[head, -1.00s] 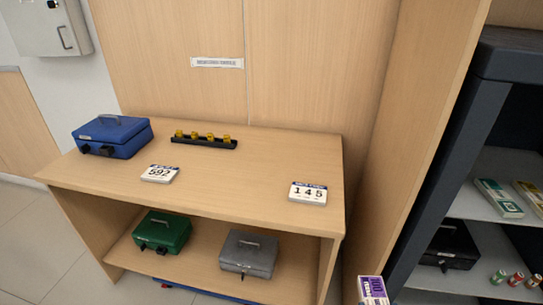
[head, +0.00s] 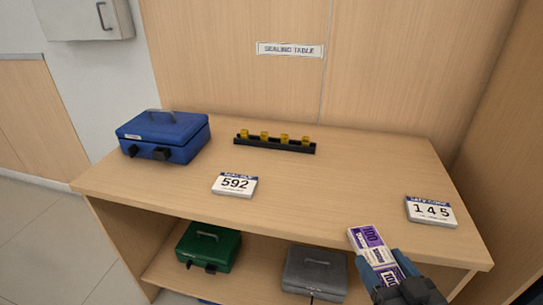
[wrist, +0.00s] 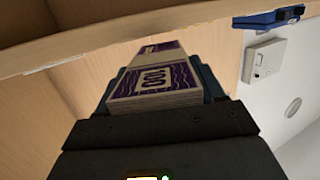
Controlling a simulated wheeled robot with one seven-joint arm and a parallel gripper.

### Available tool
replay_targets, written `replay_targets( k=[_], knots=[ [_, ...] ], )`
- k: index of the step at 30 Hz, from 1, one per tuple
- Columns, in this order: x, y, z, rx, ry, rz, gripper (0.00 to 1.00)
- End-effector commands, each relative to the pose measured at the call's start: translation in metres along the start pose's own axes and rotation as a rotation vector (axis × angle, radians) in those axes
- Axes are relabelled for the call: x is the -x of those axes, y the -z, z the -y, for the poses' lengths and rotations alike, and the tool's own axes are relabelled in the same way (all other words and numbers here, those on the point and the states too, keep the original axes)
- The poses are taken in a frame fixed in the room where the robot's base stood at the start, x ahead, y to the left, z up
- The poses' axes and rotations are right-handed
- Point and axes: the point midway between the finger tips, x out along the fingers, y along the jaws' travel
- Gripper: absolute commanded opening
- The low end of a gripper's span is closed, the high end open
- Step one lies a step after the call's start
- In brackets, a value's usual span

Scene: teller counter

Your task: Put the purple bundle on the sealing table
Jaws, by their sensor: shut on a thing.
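The purple bundle (head: 371,243) is a white and purple stack of notes marked 100. My gripper (head: 383,272) is shut on it, with blue fingers on either side, at the lower right of the head view. The bundle also shows in the wrist view (wrist: 152,82), held between the fingers. The sealing table (head: 330,182) is a light wood table under a sign (head: 290,49) reading "SEALING TABLE". In the head view the bundle overlaps the table's front edge; its exact height above the top is unclear.
On the table are a blue cash box (head: 163,136), a black rack with yellow pieces (head: 275,143), a 592 block (head: 234,185) and a 145 block (head: 431,212). A green box (head: 208,247) and grey box (head: 314,271) sit on the lower shelf. The middle top is clear.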

Motion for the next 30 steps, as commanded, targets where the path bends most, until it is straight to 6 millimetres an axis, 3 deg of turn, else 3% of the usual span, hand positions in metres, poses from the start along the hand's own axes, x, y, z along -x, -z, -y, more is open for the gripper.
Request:
replay_targets(
  k=[8, 21, 25, 30],
  knots=[
    [-0.010, 0.005, 0.000, 0.001, 0.000, -0.003, 0.35],
    [-0.111, 0.021, -0.001, 0.001, 0.000, -0.003, 0.35],
    [-0.132, 0.023, 0.000, 0.002, 0.001, -0.001, 0.35],
    [-0.145, 0.024, 0.000, 0.001, 0.000, -0.001, 0.35]
  ],
)
